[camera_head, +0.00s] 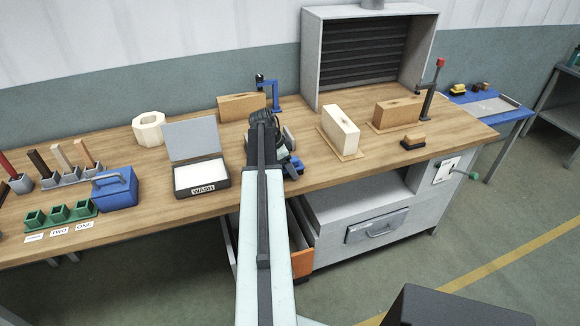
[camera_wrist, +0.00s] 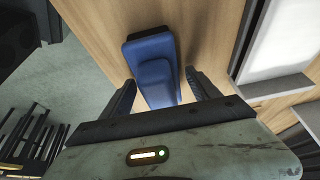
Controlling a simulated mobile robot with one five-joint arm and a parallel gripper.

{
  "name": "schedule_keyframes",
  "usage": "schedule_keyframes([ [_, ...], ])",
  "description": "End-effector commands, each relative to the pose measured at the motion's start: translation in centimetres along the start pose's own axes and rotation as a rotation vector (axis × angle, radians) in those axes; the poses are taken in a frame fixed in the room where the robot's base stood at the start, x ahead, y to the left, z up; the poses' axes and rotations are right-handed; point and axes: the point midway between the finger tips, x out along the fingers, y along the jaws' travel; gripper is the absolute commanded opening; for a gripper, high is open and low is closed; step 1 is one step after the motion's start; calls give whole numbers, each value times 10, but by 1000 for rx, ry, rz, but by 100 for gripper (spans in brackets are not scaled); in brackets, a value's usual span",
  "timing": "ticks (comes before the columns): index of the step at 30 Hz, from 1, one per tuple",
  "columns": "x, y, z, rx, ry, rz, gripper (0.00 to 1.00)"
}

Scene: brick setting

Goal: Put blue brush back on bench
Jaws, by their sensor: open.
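The blue brush (camera_wrist: 152,52) lies on the wooden bench top close to its edge in the wrist view, with a dark strip along its far end. My gripper (camera_wrist: 159,82) is open, with one finger on each side of the brush's narrower near part. I cannot tell whether the fingers touch it. In the head view, blue (camera_head: 297,165) shows beside my gripper (camera_head: 284,160) near the front edge of the bench (camera_head: 345,175), and my arm hides much of this spot.
An open WASH box (camera_head: 202,187) stands left of my arm. A blue clamp (camera_head: 270,92) stands behind.

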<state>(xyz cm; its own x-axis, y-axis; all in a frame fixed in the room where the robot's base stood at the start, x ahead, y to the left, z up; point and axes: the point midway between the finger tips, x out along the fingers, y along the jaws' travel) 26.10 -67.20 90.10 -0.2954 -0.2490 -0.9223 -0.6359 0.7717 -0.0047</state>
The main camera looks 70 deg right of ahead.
Motion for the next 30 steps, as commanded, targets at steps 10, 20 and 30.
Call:
schedule_keyframes([
  [10,-70,1,-5,0,0,1,71],
  [20,-121,0,-3,1,0,1,71],
  [30,-120,0,2,-8,-2,-1,71],
])
